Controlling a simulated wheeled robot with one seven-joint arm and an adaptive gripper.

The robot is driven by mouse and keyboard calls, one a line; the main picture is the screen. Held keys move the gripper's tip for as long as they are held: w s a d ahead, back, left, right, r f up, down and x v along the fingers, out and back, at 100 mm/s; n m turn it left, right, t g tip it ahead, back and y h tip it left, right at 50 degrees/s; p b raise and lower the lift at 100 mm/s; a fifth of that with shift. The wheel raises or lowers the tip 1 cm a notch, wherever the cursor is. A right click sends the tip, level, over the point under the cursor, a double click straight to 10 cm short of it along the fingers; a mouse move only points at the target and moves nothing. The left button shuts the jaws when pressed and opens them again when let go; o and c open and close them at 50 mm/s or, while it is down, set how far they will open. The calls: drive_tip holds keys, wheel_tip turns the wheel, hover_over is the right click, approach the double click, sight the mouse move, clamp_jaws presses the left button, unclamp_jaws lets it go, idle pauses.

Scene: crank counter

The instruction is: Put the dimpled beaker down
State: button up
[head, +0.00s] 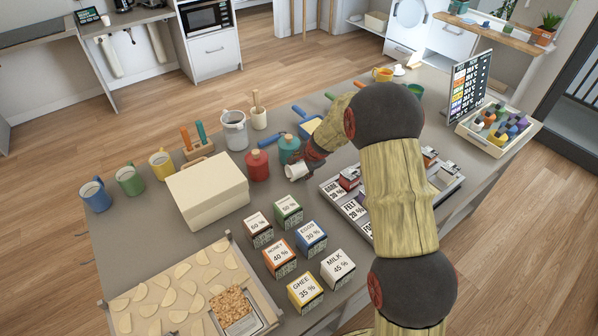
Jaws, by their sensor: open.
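A small white cup-like vessel (295,172), which looks like the dimpled beaker, is on or just above the grey counter (225,232). It appears tilted, with its mouth toward the left; dimples are too small to make out. My gripper (305,163) is open right at the vessel's upper right side. Whether the fingers touch it I cannot tell. My arm hides part of the counter to the right.
A red bottle (258,166) and a teal bottle (288,150) stand close by, left of and behind the vessel. A black-and-white labelled tray (345,207) lies to the right. Several labelled boxes, including a green one (288,210), stand in front. A cream box (208,190) is left.

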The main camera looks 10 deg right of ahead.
drive_tip(key=shift+w+a+f, duration=0.1)
drive_tip(key=shift+w+f, duration=0.15)
drive_tip(key=shift+f, duration=0.3)
drive_tip(key=shift+c, duration=0.2)
drive_tip(key=c, duration=1.1)
drive_tip(key=shift+c, duration=0.2)
